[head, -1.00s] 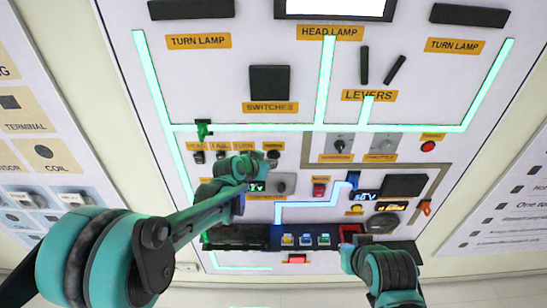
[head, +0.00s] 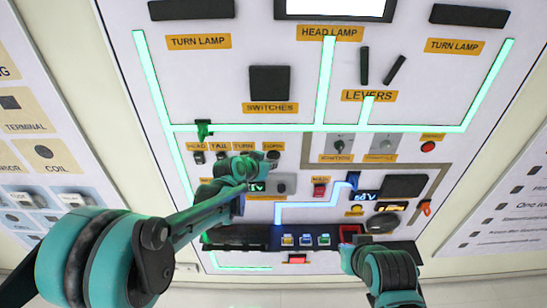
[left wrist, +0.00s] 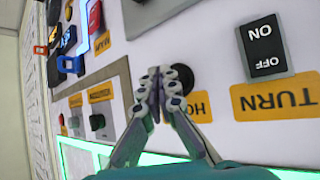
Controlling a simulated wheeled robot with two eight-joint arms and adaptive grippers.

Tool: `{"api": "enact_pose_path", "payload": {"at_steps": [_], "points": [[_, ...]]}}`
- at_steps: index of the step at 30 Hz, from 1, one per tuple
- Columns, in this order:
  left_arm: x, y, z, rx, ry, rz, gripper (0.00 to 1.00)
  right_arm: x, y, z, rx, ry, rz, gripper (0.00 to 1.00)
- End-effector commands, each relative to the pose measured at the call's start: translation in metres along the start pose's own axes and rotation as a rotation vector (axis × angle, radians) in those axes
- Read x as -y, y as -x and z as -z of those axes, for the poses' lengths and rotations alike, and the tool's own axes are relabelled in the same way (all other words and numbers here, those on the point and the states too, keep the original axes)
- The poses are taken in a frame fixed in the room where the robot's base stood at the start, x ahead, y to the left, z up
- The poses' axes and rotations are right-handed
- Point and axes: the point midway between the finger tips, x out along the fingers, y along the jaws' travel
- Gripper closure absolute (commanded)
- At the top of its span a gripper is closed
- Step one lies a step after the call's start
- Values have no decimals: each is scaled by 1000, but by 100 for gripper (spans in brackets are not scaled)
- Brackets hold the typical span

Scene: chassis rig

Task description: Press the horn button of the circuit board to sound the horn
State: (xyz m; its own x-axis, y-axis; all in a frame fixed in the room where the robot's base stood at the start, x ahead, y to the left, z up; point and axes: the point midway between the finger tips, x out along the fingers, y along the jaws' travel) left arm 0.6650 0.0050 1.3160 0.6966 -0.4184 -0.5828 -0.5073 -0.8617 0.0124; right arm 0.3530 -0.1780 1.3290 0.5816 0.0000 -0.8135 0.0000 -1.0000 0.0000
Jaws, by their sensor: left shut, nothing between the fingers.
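The circuit board (head: 225,110) is a large upright white panel with glowing green lines. Its horn button (left wrist: 184,76) is round and black. In the left wrist view it sits right behind my fingertips, above a partly hidden orange label reading "HO". In the head view the horn button (head: 273,155) is small, under an orange label. My left gripper (left wrist: 160,82) is shut and empty, with its fingertips over the edge of the button. I cannot tell whether they touch it. In the head view the left gripper (head: 255,163) is just left of the button.
A black rocker switch (left wrist: 263,46) marked ON and OFF, with a TURN label, is close beside the button. Two knobs (head: 338,146) are to the right in the head view. A red button (head: 428,147) is further right. Side panels flank the board.

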Motion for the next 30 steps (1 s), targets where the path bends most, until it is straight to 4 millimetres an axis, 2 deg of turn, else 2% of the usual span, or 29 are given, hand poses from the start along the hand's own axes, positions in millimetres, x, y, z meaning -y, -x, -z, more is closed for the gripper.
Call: {"api": "enact_pose_path", "payload": {"at_steps": [30], "points": [[5, -7, 5, 0, 0, 0, 100, 0, -4, -2, 0, 0, 0, 100]]}}
